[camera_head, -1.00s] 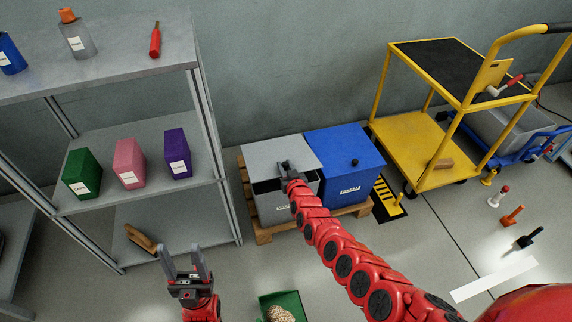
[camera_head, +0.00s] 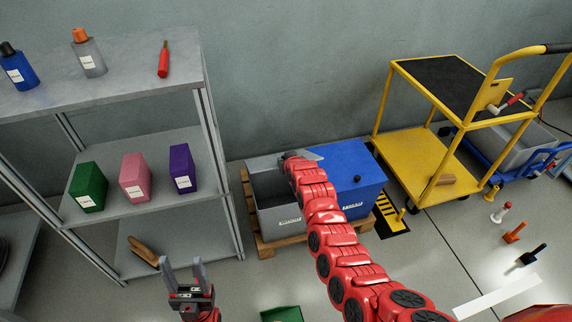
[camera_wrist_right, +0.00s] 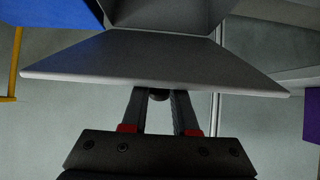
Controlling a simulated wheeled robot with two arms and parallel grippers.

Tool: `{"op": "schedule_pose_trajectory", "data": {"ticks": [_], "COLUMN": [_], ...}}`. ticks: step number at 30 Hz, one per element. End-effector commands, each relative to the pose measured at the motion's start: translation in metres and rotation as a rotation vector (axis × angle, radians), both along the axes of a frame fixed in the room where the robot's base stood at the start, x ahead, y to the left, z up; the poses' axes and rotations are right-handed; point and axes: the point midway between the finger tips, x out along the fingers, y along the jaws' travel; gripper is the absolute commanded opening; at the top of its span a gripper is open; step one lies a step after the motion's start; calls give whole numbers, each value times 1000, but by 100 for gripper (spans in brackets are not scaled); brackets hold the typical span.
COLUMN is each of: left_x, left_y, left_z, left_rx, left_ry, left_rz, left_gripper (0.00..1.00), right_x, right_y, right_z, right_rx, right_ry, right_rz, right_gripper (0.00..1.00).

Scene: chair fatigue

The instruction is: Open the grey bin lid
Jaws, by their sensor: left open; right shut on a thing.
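The grey bin (camera_head: 280,219) stands open-topped on a wooden pallet in the head view, its dark inside partly showing. Its grey lid (camera_head: 314,155) is raised at the back, mostly hidden by my right arm. In the head view the right gripper (camera_head: 288,157) is largely hidden. My left gripper (camera_head: 184,270) is open and empty, low in front of the shelf.
A blue bin (camera_head: 350,170) with its lid closed stands right beside the grey bin. A metal shelf (camera_head: 150,200) with boxes and bottles is at left. A yellow cart (camera_head: 420,155) is at right. A green tray (camera_head: 281,314) lies on the floor in front.

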Motion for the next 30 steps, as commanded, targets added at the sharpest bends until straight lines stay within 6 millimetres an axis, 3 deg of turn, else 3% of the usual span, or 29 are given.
{"op": "schedule_pose_trajectory", "data": {"ticks": [15, 16, 20, 30], "left_x": [0, 0, 0, 0], "left_y": [0, 0, 0, 0], "left_z": [0, 0, 0, 1], "left_rx": [0, 0, 0, 0], "left_ry": [0, 0, 0, 0], "left_rz": [0, 0, 0, 0], "left_gripper": [57, 57, 57, 57], "right_x": [2, 2, 2, 1], "right_y": [1, 1, 1, 0], "right_z": [2, 2, 2, 3], "right_rx": [-2, -2, -2, -2], "right_ry": [11, 11, 11, 11], "right_rz": [1, 1, 1, 0], "right_gripper": [0, 33, 56, 58]}}
